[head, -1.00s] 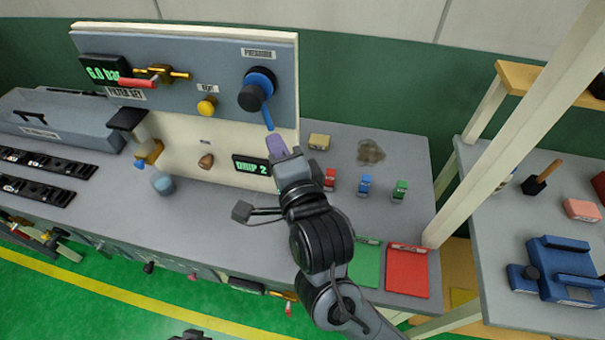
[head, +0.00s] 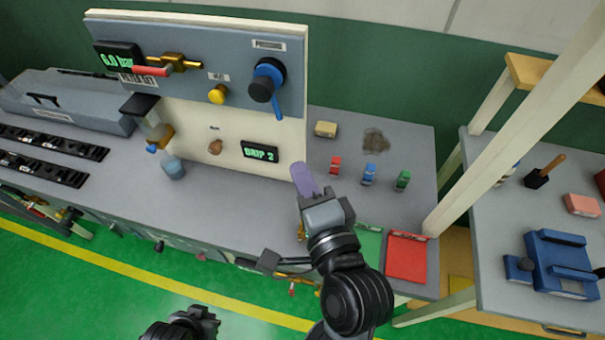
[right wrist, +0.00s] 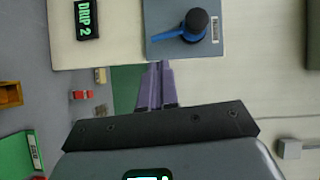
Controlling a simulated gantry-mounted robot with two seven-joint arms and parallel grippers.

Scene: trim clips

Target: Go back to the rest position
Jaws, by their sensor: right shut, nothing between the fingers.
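My right gripper (head: 304,181) is shut and empty, with its purple fingers together above the front part of the grey bench, apart from the panel. The same fingers show in the right wrist view (right wrist: 155,88), pointing toward the panel. A black pressure knob with a blue lever (head: 265,80) sits on the panel beyond them; its lever points down. It also shows in the right wrist view (right wrist: 197,25). Part of my left gripper (head: 192,325) shows at the bottom edge of the head view, low over the green floor; its fingers are not clear.
A side table holds a blue device (head: 560,265).

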